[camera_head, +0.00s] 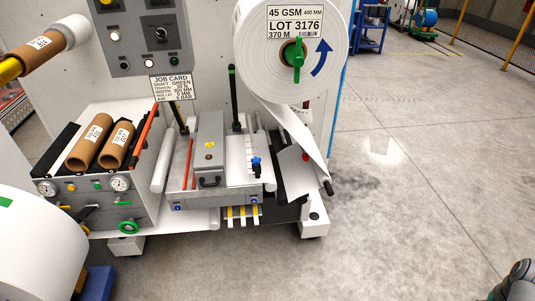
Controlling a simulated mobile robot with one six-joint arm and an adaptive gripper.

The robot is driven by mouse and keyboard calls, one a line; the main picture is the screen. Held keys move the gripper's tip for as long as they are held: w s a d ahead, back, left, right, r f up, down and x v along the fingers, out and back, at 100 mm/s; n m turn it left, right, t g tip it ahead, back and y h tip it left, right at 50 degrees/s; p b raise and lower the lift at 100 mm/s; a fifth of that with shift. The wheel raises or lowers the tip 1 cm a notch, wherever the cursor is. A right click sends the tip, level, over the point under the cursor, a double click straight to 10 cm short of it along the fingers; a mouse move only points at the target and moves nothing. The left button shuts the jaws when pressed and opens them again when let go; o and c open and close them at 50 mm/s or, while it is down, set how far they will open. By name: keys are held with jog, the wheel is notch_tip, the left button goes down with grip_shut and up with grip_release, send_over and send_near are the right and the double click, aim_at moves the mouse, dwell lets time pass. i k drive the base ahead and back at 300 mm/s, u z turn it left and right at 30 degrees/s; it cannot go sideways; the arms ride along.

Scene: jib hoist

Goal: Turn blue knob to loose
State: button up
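A small blue knob (256,162) stands at the right end of the grey splice table (215,185), beside a white ruled strip. It is too small to read its setting or any loose mark. Two small blue spots also show on the table's front face, one at the left (177,207) and one at the right. Part of my own arm shows at the bottom right corner, well apart from the blue knob. My gripper's fingers cannot be made out in this view.
A large white paper roll (257,62) with a green knob (297,55) hangs above the table. Brown cores (91,140) lie in a tray at left, above gauges. Another white roll (35,250) stands in the left foreground. The concrete floor (400,200) at right is clear.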

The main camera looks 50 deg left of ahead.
aim_at(256, 162)
jog(key=u, duration=0.25)
jog(key=i, duration=0.65)
jog(key=u, duration=0.7)
jog(key=i, duration=0.5)
jog(key=u, duration=0.4)
